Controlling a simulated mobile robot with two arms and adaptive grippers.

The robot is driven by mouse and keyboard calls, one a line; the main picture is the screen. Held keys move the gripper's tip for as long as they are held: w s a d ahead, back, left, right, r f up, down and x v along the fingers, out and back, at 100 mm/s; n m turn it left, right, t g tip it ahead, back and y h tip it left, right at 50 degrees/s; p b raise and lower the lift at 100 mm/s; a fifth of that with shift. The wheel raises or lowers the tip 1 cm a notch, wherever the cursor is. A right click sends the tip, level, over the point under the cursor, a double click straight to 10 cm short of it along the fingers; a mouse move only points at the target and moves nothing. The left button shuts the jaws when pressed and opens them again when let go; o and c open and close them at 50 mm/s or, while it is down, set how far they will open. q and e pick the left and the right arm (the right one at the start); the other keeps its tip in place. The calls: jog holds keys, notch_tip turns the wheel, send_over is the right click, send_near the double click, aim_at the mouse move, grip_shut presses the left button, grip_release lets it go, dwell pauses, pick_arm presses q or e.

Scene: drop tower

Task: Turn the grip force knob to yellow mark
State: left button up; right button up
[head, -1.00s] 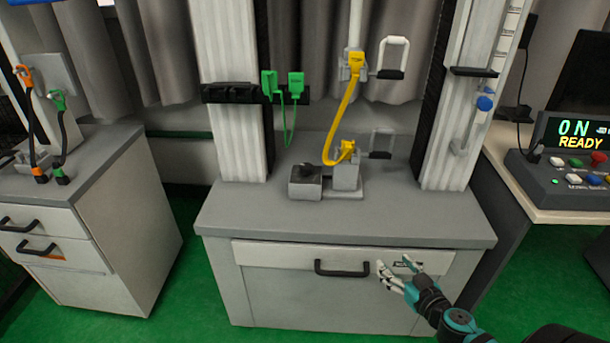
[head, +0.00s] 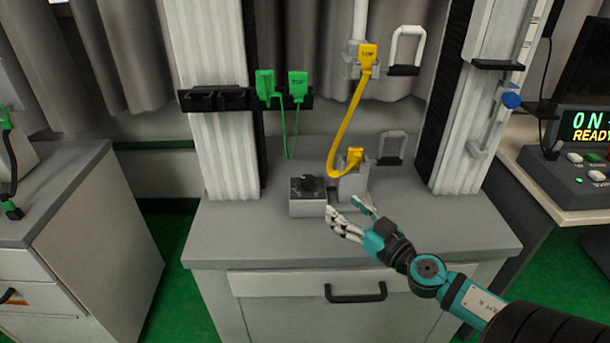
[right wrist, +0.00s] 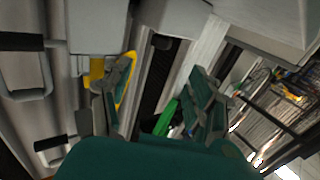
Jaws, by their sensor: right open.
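The grip force knob is a black knob (head: 308,184) on top of a small grey box (head: 307,208), on the grey cabinet top in the head view. The marks around the knob are too small to read, and I cannot make out a yellow mark. My right gripper (head: 347,212) is open and empty, just right of the box and over the cabinet top, its fingers pointing left. In the right wrist view its fingers (right wrist: 160,112) are spread apart, and the knob cannot be made out there. My left gripper is not in view.
A grey block (head: 353,184) with a yellow connector (head: 350,160) and cable stands right behind the gripper. Green connectors (head: 297,84) hang on a black rail above. White columns flank the cabinet. The cabinet top (head: 240,235) is clear at the front left.

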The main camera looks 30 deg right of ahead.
aim_at(312, 182)
jog(key=w, duration=0.4)
jog(key=w+p, duration=0.1)
jog(key=w, duration=0.4)
jog(key=w+p, duration=0.1)
jog(key=w, duration=0.3)
jog(key=shift+w+a, duration=0.15)
jog(key=shift+a, duration=0.2)
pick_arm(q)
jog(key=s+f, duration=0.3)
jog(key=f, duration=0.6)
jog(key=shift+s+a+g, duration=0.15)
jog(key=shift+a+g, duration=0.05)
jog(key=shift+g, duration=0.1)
pick_arm(e)
jog(key=shift+w, duration=0.65)
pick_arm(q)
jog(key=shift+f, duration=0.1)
pick_arm(e)
jog(key=shift+a, duration=0.1)
jog(key=c, duration=1.2)
pick_arm(q)
jog(key=shift+p, duration=0.3)
pick_arm(e)
jog(key=shift+f, duration=0.1)
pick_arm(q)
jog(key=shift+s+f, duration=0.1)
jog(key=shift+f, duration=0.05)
